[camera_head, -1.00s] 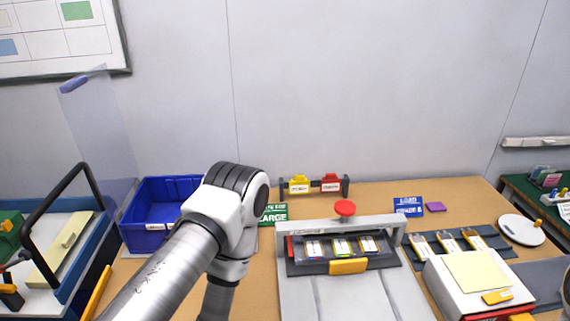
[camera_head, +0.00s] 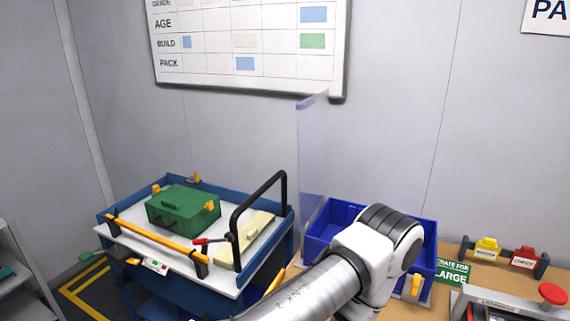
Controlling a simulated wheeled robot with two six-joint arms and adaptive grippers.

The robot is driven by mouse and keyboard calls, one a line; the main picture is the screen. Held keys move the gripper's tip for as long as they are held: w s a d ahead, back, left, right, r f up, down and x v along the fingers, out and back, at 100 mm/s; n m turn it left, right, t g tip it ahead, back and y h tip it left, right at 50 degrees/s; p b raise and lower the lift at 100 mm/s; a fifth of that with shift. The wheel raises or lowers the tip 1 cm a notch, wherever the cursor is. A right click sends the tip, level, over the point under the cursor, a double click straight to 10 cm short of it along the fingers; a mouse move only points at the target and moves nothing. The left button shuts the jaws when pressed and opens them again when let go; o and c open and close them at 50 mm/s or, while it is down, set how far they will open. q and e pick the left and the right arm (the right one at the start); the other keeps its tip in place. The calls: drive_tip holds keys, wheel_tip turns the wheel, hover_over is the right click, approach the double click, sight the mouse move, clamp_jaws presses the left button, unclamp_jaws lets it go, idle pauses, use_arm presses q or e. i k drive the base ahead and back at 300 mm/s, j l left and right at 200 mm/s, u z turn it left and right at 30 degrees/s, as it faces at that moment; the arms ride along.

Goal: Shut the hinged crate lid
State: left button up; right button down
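The blue crate (camera_head: 322,240) stands on the wooden bench at the right of the view, and its front is partly hidden behind my arm. Its clear hinged lid (camera_head: 313,160) stands upright at the crate's left side, with a blue tab (camera_head: 312,100) at its top edge. The crate is open at the top, and the part of its inside that shows looks empty. My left arm's elbow is in front of the crate. Neither of my grippers shows.
A blue cart (camera_head: 270,283) with a black handle stands left of the crate. It carries a green case (camera_head: 183,207) and a yellow bar (camera_head: 157,238). A green sign (camera_head: 451,270), a yellow and red holder (camera_head: 505,254) and a press with a red knob (camera_head: 552,293) are on the right.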

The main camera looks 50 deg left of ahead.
sight(316, 190)
drive_tip(key=j+u, duration=0.4)
drive_tip(key=j, duration=2.2)
drive_tip(key=k+j+z, duration=0.45)
drive_tip(key=j+z, duration=0.2)
drive_tip(key=j, duration=0.2)
drive_tip(key=i+l, duration=0.15)
drive_tip(key=i, duration=0.35)
